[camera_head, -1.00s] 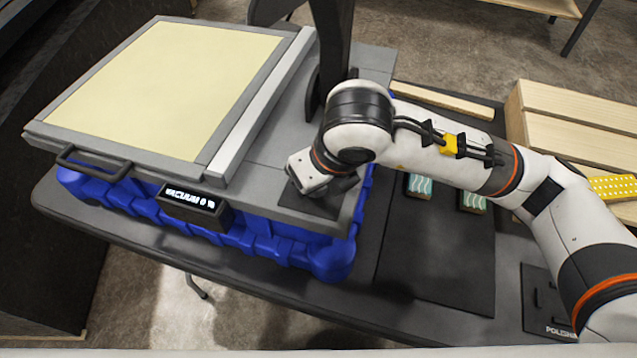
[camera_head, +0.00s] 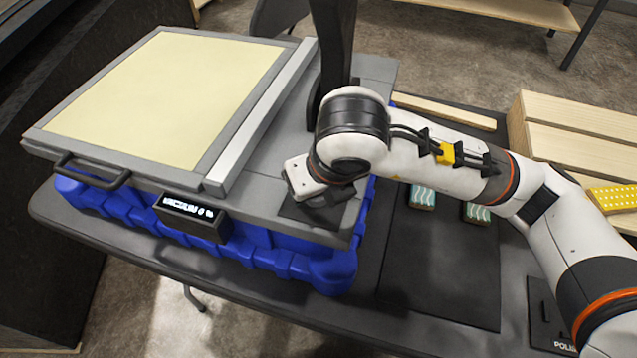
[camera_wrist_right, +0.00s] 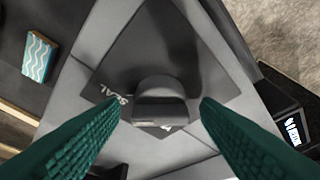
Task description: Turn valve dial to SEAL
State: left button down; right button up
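The valve dial (camera_wrist_right: 160,103) is a dark grey knob on a dark plate (camera_wrist_right: 165,50) of the console, with white SEAL lettering (camera_wrist_right: 115,94) beside it on the left in the right wrist view. My right gripper (camera_wrist_right: 162,100) is open, with one green finger on each side of the dial and a visible gap to each. In the head view the gripper body (camera_head: 312,185) is over the console's front right corner and hides the dial. A second white mark by the dial is mostly hidden. My left gripper is not in view.
The console's small display (camera_head: 192,212) reads VACUUM and about 0 %. A cream panel with a grey frame (camera_head: 215,180) lies on the console's left side. Two teal-patterned blocks (camera_head: 422,198) (camera_head: 476,213) lie on a dark mat to the right, near wooden boards (camera_head: 575,125).

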jog(key=v, duration=1.2)
dwell(0.5)
